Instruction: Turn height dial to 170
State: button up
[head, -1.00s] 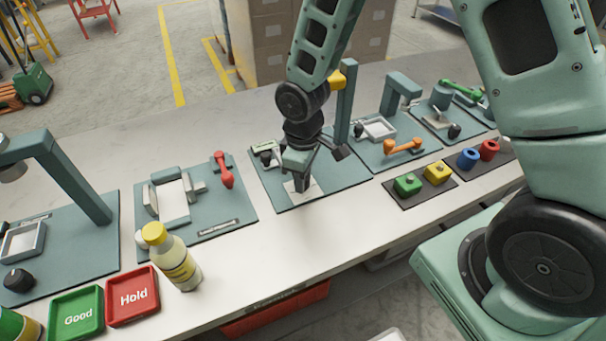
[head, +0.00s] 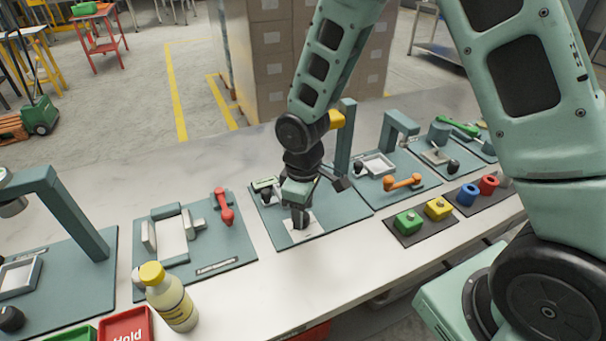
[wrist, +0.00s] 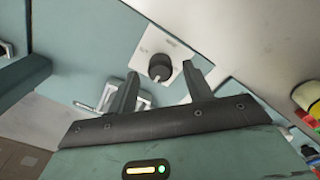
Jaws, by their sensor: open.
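A dark round knob (wrist: 160,66) with a pale pointer mark sits on a white plate in the wrist view. Small print on the plate is too blurred to read, so I cannot tell its setting. In the head view the white plate (head: 312,231) lies on the front of a teal station board (head: 345,211); the knob is hidden there by my gripper. My gripper (head: 299,224) points down over the plate, open. In the wrist view its two fingers stand on either side of the knob, with visible gaps; I cannot tell any contact.
A teal post (head: 345,140) rises behind my gripper. An orange handle (head: 403,182) and a green block (head: 408,222) are to the right. A red handle (head: 224,207) and a yellow-capped bottle (head: 170,298) are to the left. The bench front is clear near the plate.

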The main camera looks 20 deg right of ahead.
notch_tip(320, 180, up, 16)
dwell(0.3)
jog(key=shift+f, duration=0.15)
jog(key=s+a, duration=0.3)
jog(key=s, duration=0.7)
jog(key=s+a+m, duration=0.1)
jog(key=s+a, duration=0.2)
jog(key=s, duration=0.7)
jog(key=shift+s+a+y, duration=0.15)
jog(key=shift+a+y, duration=0.05)
jog(key=shift+y, duration=0.1)
